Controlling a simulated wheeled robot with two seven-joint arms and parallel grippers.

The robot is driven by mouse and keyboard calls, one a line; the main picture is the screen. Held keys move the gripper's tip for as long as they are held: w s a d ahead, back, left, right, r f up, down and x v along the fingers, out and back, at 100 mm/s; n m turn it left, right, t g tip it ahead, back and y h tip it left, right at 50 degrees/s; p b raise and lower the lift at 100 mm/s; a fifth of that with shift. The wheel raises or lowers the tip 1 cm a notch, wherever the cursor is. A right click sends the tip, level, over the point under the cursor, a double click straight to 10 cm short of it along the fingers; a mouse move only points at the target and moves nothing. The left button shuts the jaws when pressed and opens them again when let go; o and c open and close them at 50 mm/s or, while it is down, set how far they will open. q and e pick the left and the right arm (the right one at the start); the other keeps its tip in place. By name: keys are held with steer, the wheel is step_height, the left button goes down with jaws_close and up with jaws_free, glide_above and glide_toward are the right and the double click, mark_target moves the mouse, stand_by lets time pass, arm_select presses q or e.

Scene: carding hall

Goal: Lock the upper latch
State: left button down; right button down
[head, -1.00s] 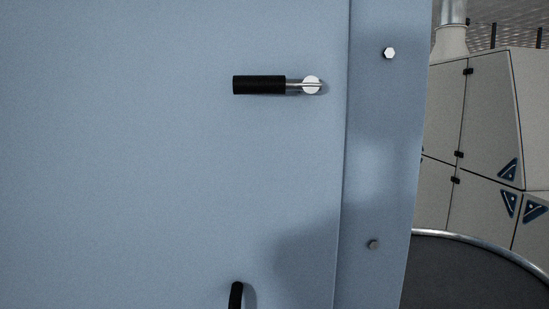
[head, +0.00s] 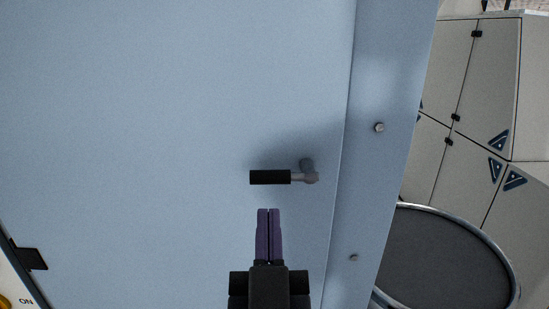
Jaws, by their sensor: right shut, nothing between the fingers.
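The latch is a lever with a black grip (head: 270,177) and a metal end at its pivot, on the light blue door (head: 150,130). The lever lies level, with its grip pointing left, and its metal end stops short of the door's right seam. My right gripper (head: 269,210) has purple fingers pressed together, pointing up the picture. Its tips show just below the grip, with a small gap in the picture; the distance in depth is unclear. It holds nothing. My left gripper is out of view. Only this one latch shows.
A blue frame strip with bolts (head: 379,127) runs down right of the seam. Beyond it stand a round dark drum (head: 447,260) with a metal rim and pale cabinets (head: 480,95). A black fitting (head: 30,257) sits at the door's lower left edge.

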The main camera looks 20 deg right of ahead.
mark_target(268, 176)
steer(key=w+d+b, duration=0.1)
steer(key=w+b, duration=0.1)
steer(key=w, duration=0.1)
steer(key=w+b, duration=0.2)
steer(key=w, duration=0.1)
steer(key=w+d+r+b, duration=0.1)
steer(key=w+b, duration=0.2)
steer(key=shift+d, duration=0.3)
stand_by(0.3)
